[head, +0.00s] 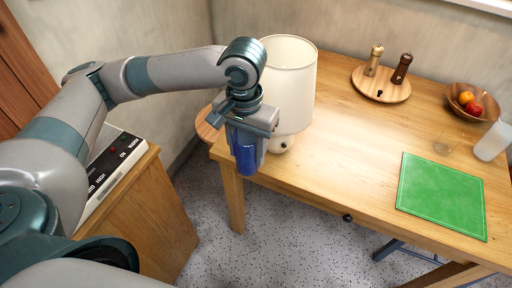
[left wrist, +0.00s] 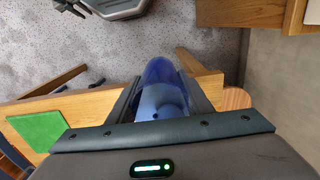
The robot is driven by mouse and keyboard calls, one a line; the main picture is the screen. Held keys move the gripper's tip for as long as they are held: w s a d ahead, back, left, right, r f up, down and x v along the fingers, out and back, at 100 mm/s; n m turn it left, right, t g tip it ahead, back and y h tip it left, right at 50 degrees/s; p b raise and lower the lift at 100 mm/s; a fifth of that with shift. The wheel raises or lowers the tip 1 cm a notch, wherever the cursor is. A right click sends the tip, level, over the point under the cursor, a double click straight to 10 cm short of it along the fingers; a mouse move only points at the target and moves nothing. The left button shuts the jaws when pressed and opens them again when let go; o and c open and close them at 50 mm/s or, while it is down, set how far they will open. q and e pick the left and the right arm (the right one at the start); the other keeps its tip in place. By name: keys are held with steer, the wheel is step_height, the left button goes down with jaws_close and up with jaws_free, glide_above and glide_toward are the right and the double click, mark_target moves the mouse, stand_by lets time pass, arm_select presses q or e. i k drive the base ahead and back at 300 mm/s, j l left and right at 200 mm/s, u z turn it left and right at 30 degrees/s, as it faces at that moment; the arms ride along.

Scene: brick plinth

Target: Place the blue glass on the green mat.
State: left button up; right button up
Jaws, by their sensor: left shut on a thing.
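The blue glass (head: 246,158) is held in my left gripper (head: 246,148), in front of the table's left corner in the head view. It also shows in the left wrist view (left wrist: 160,88), between the two fingers of my left gripper (left wrist: 165,100). The gripper is shut on it, and its fingers hide part of its sides. The green mat (head: 441,195) lies flat and bare on the right part of the table, well to the right of the glass. The mat also shows at the left of the left wrist view (left wrist: 38,137). My right gripper is not in view.
A white lamp (head: 290,85) stands on the table close behind my left gripper. A round board (head: 381,90) with two mills stands at the back. A fruit bowl (head: 474,101), a clear glass (head: 446,141) and a white cup (head: 493,141) are beyond the mat. The table's middle (head: 345,150) is clear.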

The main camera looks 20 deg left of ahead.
mark_target(443, 192)
steer(key=k, duration=0.65)
steer(key=z, duration=1.75)
steer(key=i+j, duration=0.3)
steer(key=j, duration=0.15)
steer(key=i+j, duration=0.35)
steer(key=j, duration=0.15)
steer(key=i+j, duration=0.3)
steer(key=j, duration=0.15)
steer(key=i+j, duration=0.35)
steer(key=j+z, duration=0.05)
steer(key=j, duration=0.05)
